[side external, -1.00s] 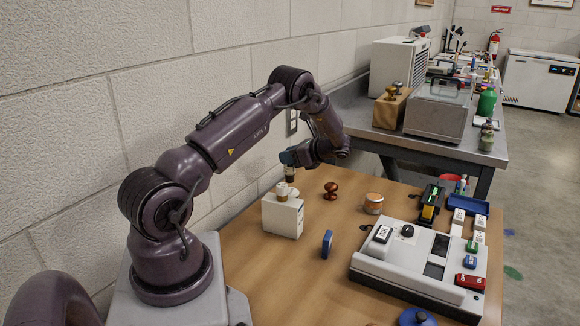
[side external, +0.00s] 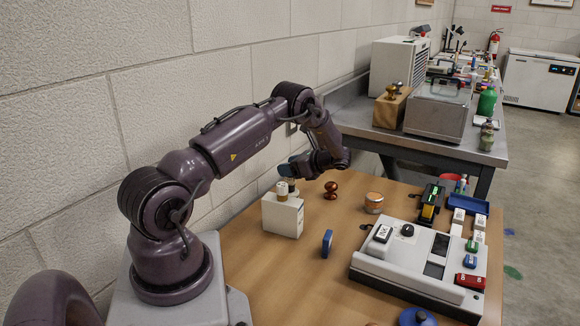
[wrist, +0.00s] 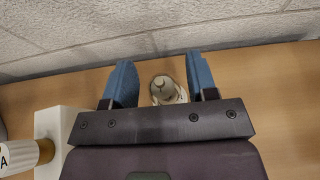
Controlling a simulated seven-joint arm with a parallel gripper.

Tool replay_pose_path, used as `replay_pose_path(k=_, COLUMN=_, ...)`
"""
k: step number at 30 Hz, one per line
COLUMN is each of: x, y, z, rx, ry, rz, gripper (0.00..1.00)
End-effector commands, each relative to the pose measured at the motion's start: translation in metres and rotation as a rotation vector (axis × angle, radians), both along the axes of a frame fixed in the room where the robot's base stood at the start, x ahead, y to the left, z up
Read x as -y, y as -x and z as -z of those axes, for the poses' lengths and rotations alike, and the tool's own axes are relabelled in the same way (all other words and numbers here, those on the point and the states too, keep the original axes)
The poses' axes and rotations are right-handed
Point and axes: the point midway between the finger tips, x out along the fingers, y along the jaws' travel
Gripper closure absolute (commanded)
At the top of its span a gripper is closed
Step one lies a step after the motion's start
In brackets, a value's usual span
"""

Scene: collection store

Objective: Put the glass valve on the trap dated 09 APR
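My gripper (wrist: 161,82) has its two blue fingers apart in the wrist view. Between them, nearer the right finger, is a small pale, roundish piece (wrist: 167,88) with a whitish top; whether it is the glass valve I cannot tell. In the side view, my gripper (side external: 291,174) is low over the table behind a white box (side external: 283,217), with the piece partly hidden under it. The box carries a cream-and-brown cylinder (side external: 282,191), marked "A" in the wrist view. I can read no 09 APR date, so I cannot tell which thing is that trap.
A dark red knobbed piece (side external: 331,190) and an orange-sided tin (side external: 374,203) stand to the right. A grey-white device (side external: 405,262) fills the right side. The wall is close behind my gripper.

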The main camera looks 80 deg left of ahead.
Motion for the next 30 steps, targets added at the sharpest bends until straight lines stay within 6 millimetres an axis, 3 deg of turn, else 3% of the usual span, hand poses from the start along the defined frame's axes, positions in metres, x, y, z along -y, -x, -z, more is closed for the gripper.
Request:
replay_pose_path(k=8, x=0.006, y=-0.007, z=-0.007, rx=0.001, ry=-0.001, rz=0.003, gripper=0.47)
replay_pose_path(k=21, x=0.064, y=-0.065, z=-0.040, rx=0.000, ry=0.000, rz=0.002, gripper=0.47)
replay_pose_path(k=30, x=0.086, y=-0.082, z=-0.062, rx=0.045, ry=0.005, rz=-0.003, gripper=0.47)
